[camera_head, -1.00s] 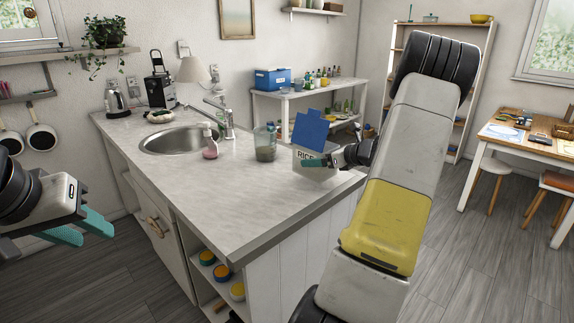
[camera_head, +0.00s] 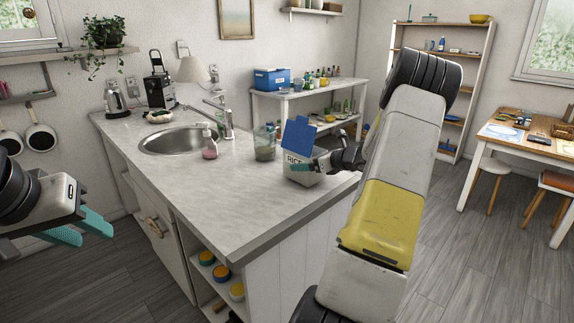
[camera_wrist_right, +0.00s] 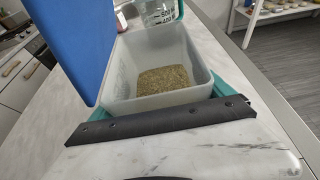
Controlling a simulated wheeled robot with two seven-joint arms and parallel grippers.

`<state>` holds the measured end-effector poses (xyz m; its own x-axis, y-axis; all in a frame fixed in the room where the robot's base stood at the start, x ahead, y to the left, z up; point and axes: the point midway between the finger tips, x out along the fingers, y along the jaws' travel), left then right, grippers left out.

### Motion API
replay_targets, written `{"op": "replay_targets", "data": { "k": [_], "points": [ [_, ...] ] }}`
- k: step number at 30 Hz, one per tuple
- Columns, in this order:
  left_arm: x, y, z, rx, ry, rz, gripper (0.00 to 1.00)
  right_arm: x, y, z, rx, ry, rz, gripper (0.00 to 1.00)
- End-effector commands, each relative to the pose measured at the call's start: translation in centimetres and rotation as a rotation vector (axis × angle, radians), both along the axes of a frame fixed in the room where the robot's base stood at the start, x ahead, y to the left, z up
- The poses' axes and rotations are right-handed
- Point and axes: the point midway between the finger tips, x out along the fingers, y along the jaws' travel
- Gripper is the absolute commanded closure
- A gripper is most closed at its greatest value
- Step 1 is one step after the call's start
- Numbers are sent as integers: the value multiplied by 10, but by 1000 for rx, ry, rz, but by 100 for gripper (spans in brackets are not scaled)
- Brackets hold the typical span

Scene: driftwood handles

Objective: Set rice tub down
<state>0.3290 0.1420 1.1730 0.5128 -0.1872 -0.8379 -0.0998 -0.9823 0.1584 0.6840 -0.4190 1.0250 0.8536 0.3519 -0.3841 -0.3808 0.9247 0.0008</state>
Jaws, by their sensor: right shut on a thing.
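The rice tub (camera_head: 297,174) is a pale, see-through container labelled RICE, with its blue lid (camera_head: 298,135) standing open. It is upright at the far right part of the counter (camera_head: 215,200), at or just above the surface; I cannot tell if it touches. In the right wrist view the tub (camera_wrist_right: 150,95) holds brownish grain in its bottom, and the blue lid (camera_wrist_right: 75,40) rises at left. My right gripper (camera_head: 308,166) is shut on the tub, its teal fingers along the sides. My left gripper (camera_head: 82,228) is open and empty, left of the counter.
A glass jar (camera_head: 265,147) stands close behind the tub at left; it also shows in the right wrist view (camera_wrist_right: 160,12). The counter front is clear.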

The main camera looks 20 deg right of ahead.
Motion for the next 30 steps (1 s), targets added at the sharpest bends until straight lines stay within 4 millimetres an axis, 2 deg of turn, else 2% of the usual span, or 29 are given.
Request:
{"op": "replay_targets", "data": {
  "k": [3,14,15,16,25,30],
  "points": [
    [0,0,0,0,0,0,64,0,0,-7,2,-1,0,81],
    [0,0,0,0,0,0,64,0,0,-10,0,-3,-1,81],
    [0,0,0,0,0,0,64,0,0,-11,-1,-1,-1,3],
    [0,0,0,0,0,0,64,0,0,-11,-1,-1,-1,0],
    [0,0,0,0,0,0,64,0,0,-7,-2,-2,0,0],
    [0,0,0,0,0,0,64,-21,-11,2,-3,-1,-4,0]
  ]
}}
